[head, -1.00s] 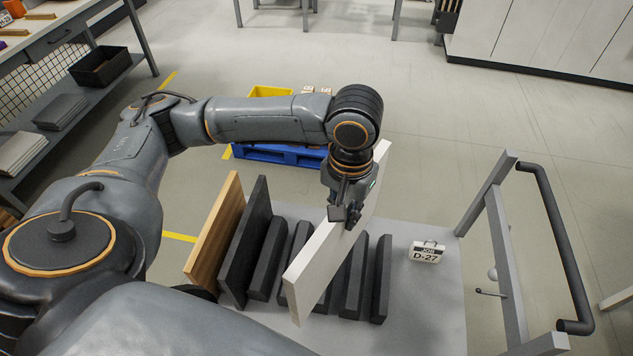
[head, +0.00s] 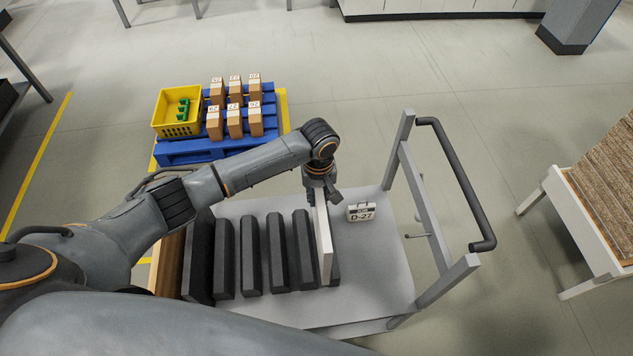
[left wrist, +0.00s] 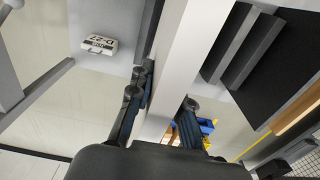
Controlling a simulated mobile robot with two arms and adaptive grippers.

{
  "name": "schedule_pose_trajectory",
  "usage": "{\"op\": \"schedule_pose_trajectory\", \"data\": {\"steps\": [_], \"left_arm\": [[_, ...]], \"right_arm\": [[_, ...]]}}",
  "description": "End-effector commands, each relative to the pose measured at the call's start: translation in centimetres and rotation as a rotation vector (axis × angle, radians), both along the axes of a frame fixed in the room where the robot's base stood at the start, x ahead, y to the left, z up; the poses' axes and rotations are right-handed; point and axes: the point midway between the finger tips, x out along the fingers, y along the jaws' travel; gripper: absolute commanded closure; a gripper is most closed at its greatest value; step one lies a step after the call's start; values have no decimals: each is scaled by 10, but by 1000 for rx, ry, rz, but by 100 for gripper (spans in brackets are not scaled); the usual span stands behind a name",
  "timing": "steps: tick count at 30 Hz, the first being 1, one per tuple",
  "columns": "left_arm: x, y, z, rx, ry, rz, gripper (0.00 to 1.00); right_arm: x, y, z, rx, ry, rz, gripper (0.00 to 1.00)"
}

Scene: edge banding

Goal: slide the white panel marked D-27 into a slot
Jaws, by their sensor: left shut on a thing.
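My left gripper (head: 321,186) is shut on the upper far part of the white panel (head: 324,245). The panel stands upright, nearly edge-on, over the right end of the row of dark bars (head: 277,250) on the cart. It appears between the two rightmost bars, the last one (head: 335,264) mostly hidden behind it. I cannot tell whether its lower edge touches the deck. In the left wrist view the white panel (left wrist: 182,45) runs between the fingers of the left gripper (left wrist: 163,108). No marking is readable on the panel. My right gripper is out of view.
A job sign reading D-27 (head: 360,211) stands on the cart deck (head: 375,275), right of the panel. The cart handle (head: 460,185) rises at the right. A wooden panel (head: 168,262) and a dark panel (head: 198,258) stand at the left. A blue pallet (head: 190,150) lies behind.

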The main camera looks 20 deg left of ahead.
Motion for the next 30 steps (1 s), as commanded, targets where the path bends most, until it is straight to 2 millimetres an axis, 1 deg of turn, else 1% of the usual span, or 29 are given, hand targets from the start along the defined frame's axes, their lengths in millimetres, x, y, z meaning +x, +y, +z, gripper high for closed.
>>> {"op": "schedule_pose_trajectory", "data": {"steps": [1,4,11,30], "left_arm": [[0,-2,-1,-4,-3,6,100],[0,-1,-6,-3,-5,12,100],[0,-1,-15,-2,-7,12,100],[0,0,-55,-2,-8,12,100]], "right_arm": [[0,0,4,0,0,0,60],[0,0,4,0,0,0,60],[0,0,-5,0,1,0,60],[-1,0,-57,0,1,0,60]]}}
